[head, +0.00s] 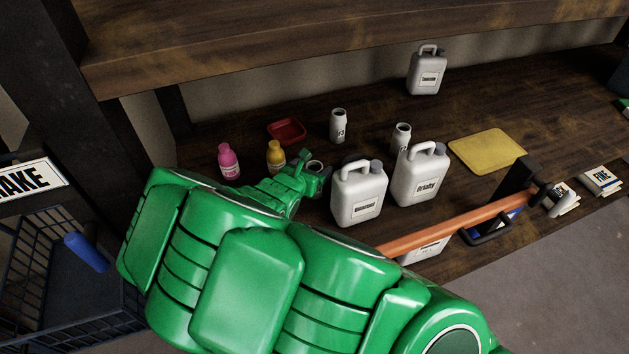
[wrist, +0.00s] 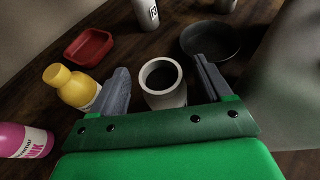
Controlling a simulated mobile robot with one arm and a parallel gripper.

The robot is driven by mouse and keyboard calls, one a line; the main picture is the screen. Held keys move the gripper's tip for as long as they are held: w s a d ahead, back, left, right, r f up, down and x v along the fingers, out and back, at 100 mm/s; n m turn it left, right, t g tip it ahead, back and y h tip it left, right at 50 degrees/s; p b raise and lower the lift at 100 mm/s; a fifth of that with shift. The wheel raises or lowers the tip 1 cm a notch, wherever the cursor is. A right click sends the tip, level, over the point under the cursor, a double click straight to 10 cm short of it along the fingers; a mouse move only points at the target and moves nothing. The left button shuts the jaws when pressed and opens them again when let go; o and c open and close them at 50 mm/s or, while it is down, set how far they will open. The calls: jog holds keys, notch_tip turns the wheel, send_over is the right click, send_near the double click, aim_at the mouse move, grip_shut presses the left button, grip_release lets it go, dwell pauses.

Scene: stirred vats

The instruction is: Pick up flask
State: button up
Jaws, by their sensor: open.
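A white, round, open-mouthed vessel, which I take to be the flask (wrist: 163,92), stands upright between the fingers of my gripper (wrist: 160,85) in the wrist view. My gripper is open, with one grey finger on each side of it. I cannot tell whether either finger touches it. The vessel's lower part is hidden behind my gripper's green palm. In the head view its pale rim (head: 315,165) shows beside my gripper (head: 307,168), mostly hidden by it.
A yellow bottle (wrist: 77,89), pink bottle (wrist: 24,142) and red tray (wrist: 88,47) are left of my gripper. A dark round dish (wrist: 210,40) lies behind the right finger. White jugs (head: 359,195) (head: 419,177) stand close on the right.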

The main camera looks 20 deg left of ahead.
aim_at(317, 165)
jog(key=shift+x, duration=1.8)
jog(key=shift+f, duration=0.15)
jog(key=c, duration=1)
notch_tip(317, 165, up, 18)
jog(key=shift+r, duration=0.1)
